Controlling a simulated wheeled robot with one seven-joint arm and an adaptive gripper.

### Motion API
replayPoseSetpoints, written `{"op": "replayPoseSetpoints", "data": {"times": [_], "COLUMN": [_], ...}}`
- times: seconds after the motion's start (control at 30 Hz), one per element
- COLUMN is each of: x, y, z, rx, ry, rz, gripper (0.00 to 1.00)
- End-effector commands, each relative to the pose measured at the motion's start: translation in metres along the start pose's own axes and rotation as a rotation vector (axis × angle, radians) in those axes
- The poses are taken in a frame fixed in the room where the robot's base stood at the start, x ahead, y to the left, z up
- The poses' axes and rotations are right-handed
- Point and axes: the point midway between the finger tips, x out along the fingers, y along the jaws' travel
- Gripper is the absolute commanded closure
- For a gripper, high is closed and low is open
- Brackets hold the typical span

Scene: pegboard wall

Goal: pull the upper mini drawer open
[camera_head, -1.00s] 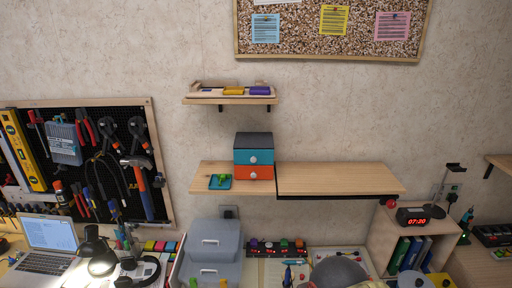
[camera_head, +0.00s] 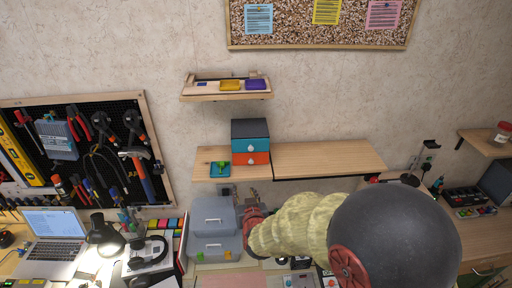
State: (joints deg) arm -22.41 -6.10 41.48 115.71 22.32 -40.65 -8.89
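A small two-drawer unit with a dark grey top (camera_head: 249,128) stands on the wooden wall shelf. Its upper mini drawer (camera_head: 240,147) is teal with a pale round knob (camera_head: 250,148) and looks closed. The lower drawer (camera_head: 239,158) is orange with a pale knob and also looks closed. My arm reaches in from the lower right. Its reddish end, with my gripper (camera_head: 249,212), is below the shelf and the drawer unit, apart from both knobs. The fingers are too small and dark to tell open from shut.
A green item on a teal tray (camera_head: 210,174) sits left of the drawers. The shelf's right half (camera_head: 325,158) is bare. A higher small shelf (camera_head: 230,97) holds coloured blocks.

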Motion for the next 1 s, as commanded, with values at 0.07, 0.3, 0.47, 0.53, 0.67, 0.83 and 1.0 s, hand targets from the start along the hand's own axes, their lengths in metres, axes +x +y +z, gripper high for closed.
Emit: {"op": "replayPoseSetpoints", "data": {"times": [0.07,0.3,0.47,0.53,0.67,0.83,1.0], "x": [0.002,-0.012,-0.012,-0.006,0.01,0.034,0.05], "y": [0.008,0.024,0.026,0.027,0.029,0.032,0.032], "z": [-0.033,-0.097,-0.108,-0.11,-0.117,-0.126,-0.133], "rx": [0.002,-0.008,-0.018,-0.021,-0.021,-0.021,-0.021], "ry": [0.12,0.351,0.388,0.385,0.385,0.383,0.385], "rz": [0.032,0.099,0.109,0.11,0.111,0.11,0.108], "gripper": [0.66,0.66,0.66,0.66,0.66,0.66,0.66]}}
